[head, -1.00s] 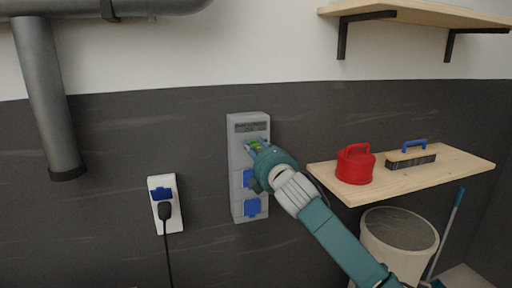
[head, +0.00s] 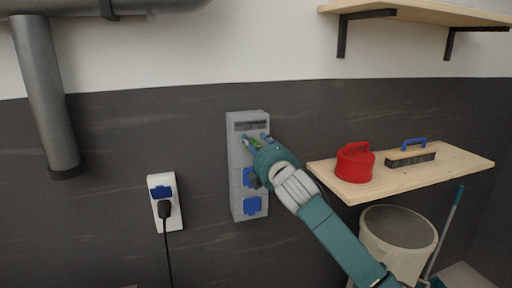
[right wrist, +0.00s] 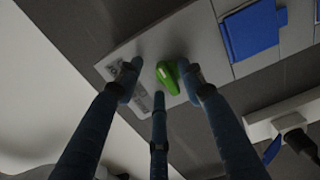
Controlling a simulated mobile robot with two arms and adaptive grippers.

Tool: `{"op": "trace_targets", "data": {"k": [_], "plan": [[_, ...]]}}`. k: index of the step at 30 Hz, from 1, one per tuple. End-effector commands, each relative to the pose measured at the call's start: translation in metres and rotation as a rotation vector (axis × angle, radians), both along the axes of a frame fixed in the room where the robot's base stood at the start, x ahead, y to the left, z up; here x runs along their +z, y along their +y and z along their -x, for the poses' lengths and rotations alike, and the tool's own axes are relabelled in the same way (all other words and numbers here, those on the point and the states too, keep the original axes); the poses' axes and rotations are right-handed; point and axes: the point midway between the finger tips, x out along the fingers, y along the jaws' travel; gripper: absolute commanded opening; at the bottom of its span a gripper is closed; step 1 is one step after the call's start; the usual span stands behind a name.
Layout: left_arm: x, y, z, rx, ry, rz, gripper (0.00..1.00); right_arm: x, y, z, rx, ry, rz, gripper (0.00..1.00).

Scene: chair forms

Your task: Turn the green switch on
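The green switch (right wrist: 168,77) is on the upper part of a grey wall box (head: 236,160). In the head view it shows as a small slanted green sliver (head: 255,143), partly hidden by my fingers. My right gripper (head: 256,138) is at the switch, its fingers spread. In the right wrist view the fingertips (right wrist: 160,80) stand around the switch, with visible gaps on the left and below. The right fingertip is close to the switch, and I cannot tell whether it touches. My left gripper is not in view.
Blue socket covers (head: 252,205) sit lower on the grey box. A white outlet (head: 174,218) with a black plug is to the left. A wooden shelf (head: 460,166) with a red canister (head: 354,164) and a brush (head: 410,158) is close to my right arm. A bucket (head: 392,250) stands below.

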Motion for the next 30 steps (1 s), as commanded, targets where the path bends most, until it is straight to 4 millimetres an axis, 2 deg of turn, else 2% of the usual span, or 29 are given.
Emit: {"op": "trace_targets", "data": {"k": [17, 23, 30], "plan": [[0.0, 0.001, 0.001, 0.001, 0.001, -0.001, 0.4, -0.004, -0.001, 0.005, 0.0, 0.005, 0.003, 0.36], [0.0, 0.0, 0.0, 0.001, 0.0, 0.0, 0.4, -0.005, -0.01, 0.03, 0.001, 0.005, 0.003, 0.36], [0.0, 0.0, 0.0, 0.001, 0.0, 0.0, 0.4, -0.004, -0.024, 0.074, 0.001, 0.003, 0.003, 0.36]]}}
